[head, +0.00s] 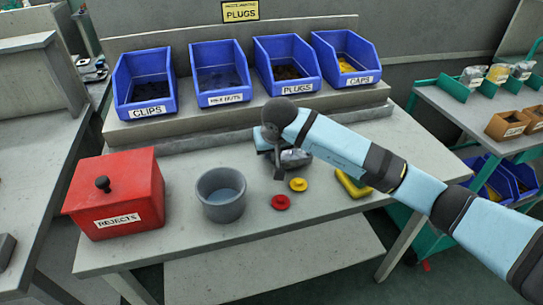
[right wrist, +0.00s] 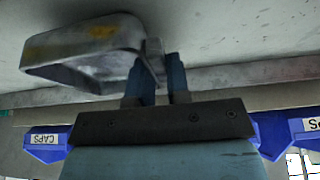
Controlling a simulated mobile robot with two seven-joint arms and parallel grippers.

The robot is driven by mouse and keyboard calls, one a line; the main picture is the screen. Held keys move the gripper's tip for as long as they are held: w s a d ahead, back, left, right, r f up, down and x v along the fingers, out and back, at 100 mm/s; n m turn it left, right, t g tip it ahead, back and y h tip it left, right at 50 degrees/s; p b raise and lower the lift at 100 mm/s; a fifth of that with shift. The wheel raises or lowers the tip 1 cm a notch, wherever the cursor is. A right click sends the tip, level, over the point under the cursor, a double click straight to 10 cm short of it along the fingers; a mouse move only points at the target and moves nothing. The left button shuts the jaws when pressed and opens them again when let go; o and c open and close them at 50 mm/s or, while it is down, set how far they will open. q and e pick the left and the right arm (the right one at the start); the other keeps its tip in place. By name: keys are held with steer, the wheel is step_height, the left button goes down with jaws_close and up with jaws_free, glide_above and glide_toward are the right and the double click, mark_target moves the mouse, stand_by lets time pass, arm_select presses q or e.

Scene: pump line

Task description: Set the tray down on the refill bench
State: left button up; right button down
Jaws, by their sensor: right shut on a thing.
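A small grey metal tray (head: 292,159) is in the jaws of my right gripper (head: 270,146) in the head view, partly hidden by my wrist. In the right wrist view the tray (right wrist: 85,50) has a shallow metal wall and a yellowish patch, and my right gripper (right wrist: 157,78) is shut on a tab at its end. The tray is low over or on the grey bench (head: 325,208); I cannot tell whether it touches. No label shows whether this is the refill bench. My left gripper is not in view.
Blue bins (head: 287,88) line the raised back shelf. A red REJECTS box (head: 117,195), a grey pot (head: 221,195), red (head: 281,202) and yellow (head: 298,185) round pieces and a yellow block (head: 350,184) stand around. The bench's front right is clear. A green-framed rack (head: 468,112) stands right.

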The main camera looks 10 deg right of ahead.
steer(key=shift+f, duration=1)
steer(key=c, duration=1.5)
jaws_free()
steer(key=shift+f, duration=0.15)
steer(key=o, duration=0.4)
